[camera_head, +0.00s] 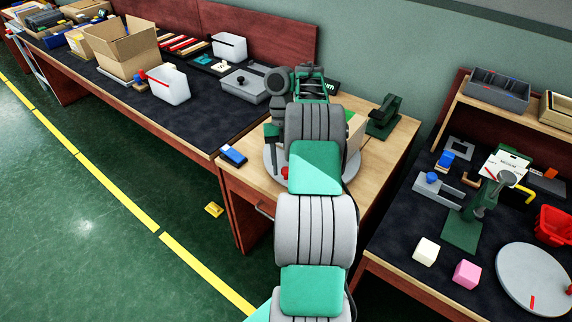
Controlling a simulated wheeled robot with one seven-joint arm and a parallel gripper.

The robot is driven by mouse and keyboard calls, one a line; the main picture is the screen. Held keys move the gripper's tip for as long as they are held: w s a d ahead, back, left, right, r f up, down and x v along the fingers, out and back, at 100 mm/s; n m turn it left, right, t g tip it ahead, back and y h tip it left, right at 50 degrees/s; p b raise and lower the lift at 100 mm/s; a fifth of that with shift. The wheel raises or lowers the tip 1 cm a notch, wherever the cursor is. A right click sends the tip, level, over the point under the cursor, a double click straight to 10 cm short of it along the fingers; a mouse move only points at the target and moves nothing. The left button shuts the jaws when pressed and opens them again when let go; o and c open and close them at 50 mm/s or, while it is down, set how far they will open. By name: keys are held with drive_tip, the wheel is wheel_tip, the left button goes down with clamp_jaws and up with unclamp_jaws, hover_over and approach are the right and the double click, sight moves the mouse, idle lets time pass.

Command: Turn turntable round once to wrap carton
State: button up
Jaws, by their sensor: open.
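The grey round turntable (270,163) lies on the wooden table, largely covered by my arm. A red knob (284,173) shows near its front edge. A carton (354,135), light brown with a bit of green at its top, stands behind my arm at the right part of the turntable; most of it is hidden. My gripper (272,143) is open at the left side of the turntable, apart from the red knob. Its fingers are small and partly hidden, so I cannot tell whether they touch anything.
A blue and white block (233,155) lies at the table's left edge. A dark green device (384,117) stands at the back right. The right bench holds a second grey disc (522,269), cubes and a green stand (466,230). The left bench holds an open cardboard box (120,50).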

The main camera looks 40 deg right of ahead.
drive_tip(key=p+v, duration=0.7)
drive_tip(key=shift+r, duration=0.35)
drive_tip(key=shift+w+d, duration=0.15)
drive_tip(key=a+r+m+t, duration=0.1)
drive_tip(key=a+r+m, duration=0.35)
drive_tip(key=a, duration=0.35)
drive_tip(key=a+r+m+t, duration=0.1)
drive_tip(key=a+r+m, duration=0.2)
drive_tip(key=a+m, duration=0.3)
drive_tip(key=a+r+m+t, duration=0.1)
drive_tip(key=a+r+m, duration=0.25)
drive_tip(key=a, duration=0.55)
drive_tip(key=s+a+f+m+t+h, duration=0.2)
drive_tip(key=s+a+m, duration=0.5)
drive_tip(key=s+m, duration=0.4)
drive_tip(key=f+m+t, duration=0.1)
drive_tip(key=m+t, duration=0.1)
drive_tip(key=m, duration=0.2)
drive_tip(key=shift+a, duration=0.4)
